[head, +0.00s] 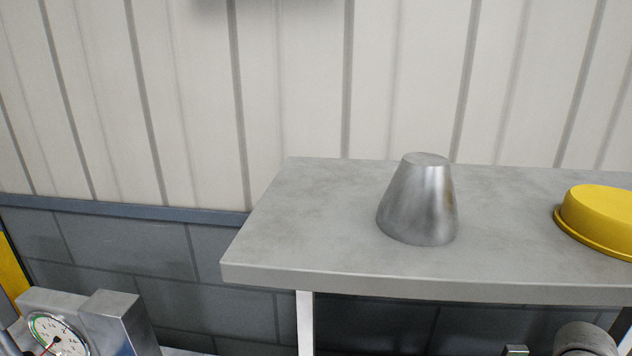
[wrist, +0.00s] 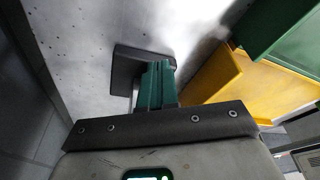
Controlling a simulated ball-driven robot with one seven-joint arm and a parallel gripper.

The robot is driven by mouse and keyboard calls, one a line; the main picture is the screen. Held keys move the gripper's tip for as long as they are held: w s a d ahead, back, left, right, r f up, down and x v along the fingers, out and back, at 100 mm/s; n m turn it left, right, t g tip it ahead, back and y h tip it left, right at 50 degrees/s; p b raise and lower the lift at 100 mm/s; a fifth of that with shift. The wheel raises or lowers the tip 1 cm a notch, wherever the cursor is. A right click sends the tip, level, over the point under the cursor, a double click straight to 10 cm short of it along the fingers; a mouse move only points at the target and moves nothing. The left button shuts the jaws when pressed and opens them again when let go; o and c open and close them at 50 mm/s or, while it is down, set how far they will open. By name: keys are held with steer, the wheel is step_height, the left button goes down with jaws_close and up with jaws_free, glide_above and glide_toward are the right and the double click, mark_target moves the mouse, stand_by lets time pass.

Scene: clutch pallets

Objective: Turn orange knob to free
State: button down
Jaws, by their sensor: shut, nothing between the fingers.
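No orange knob shows in either view. My gripper (wrist: 157,70) shows in the wrist view, with its green fingers closed together and nothing seen between them. The fingers point at a pale grey, speckled surface (wrist: 85,40). A dark grey block or plate (wrist: 126,65) lies just beyond and left of the fingertips; whether they touch it I cannot tell. The gripper is not seen in the head view.
In the head view, a metal cone (head: 420,200) and a yellow round object (head: 600,218) stand on a grey tabletop (head: 310,220). A dial gauge (head: 55,335) is at lower left. In the wrist view, yellow (wrist: 235,80) and green (wrist: 285,35) panels are at right.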

steer(key=shift+a, duration=0.2)
stand_by(0.4)
steer(key=shift+w+a+p, duration=0.3)
steer(key=shift+w+p, duration=0.4)
steer(key=shift+p, duration=0.15)
steer(key=shift+w+d, duration=0.15)
steer(key=shift+d, duration=0.2)
steer(key=shift+a+p+v, duration=0.25)
steer(key=shift+p+v, duration=0.75)
steer(key=shift+v, duration=0.1)
steer(key=shift+a+v, duration=0.15)
steer(key=shift+v, duration=0.8)
steer(key=shift+a+v, duration=0.15)
steer(key=shift+v, duration=0.8)
steer(key=shift+s+r, duration=0.1)
steer(key=shift+s, duration=0.15)
